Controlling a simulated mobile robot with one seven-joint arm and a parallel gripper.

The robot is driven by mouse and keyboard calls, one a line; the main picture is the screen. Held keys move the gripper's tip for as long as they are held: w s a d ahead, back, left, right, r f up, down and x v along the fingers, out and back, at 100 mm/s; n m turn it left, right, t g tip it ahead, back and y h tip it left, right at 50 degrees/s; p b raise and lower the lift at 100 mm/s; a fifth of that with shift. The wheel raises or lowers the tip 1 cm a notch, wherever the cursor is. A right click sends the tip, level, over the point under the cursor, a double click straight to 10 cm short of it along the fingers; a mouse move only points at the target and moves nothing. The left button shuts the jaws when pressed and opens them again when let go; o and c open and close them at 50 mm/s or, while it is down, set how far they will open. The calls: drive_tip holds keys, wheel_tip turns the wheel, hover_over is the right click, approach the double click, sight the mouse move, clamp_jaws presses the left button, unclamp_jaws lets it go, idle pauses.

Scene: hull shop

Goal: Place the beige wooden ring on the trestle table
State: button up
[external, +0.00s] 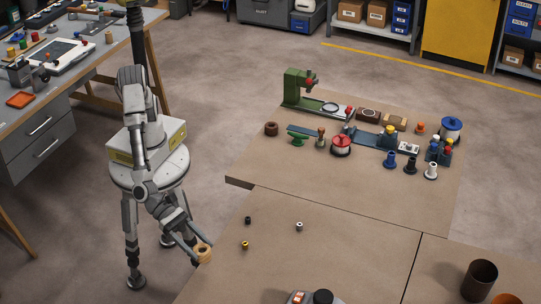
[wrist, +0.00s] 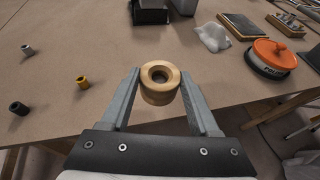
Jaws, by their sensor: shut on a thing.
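The beige wooden ring (wrist: 160,97) is a thick, round piece with a hole in its middle. My gripper (wrist: 160,88) is shut on it, one finger on each side. In the external view the ring (external: 204,256) is at the end of my gripper (external: 196,250), by the left edge of the near brown-topped table (external: 320,262). In the wrist view this table top (wrist: 110,50) spreads beyond the ring, and wooden legs show under its edge at the right. I cannot tell how high the ring is above the top.
Small black (wrist: 19,108), yellow (wrist: 82,82) and white (wrist: 27,50) spools stand on the near table. An orange-topped container (wrist: 272,55) and a crumpled pale cloth (wrist: 212,37) lie to the right. Bare top lies between. A cluttered bench (external: 45,95) stands upper left.

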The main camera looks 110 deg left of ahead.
sight(208, 267)
drive_tip(key=shift+w+a+f, duration=0.2)
drive_tip(key=shift+w+f, duration=0.2)
drive_tip(key=shift+w, duration=0.15)
drive_tip(key=shift+w+a+f, duration=0.2)
drive_tip(key=shift+w+f, duration=0.2)
drive_tip(key=shift+w, duration=0.15)
drive_tip(key=shift+f+b, duration=0.8)
drive_tip(key=shift+f, duration=1.05)
drive_tip(key=shift+f, duration=0.2)
drive_tip(key=o, duration=1.4)
drive_tip(key=shift+c, duration=0.2)
drive_tip(key=shift+r, duration=0.1)
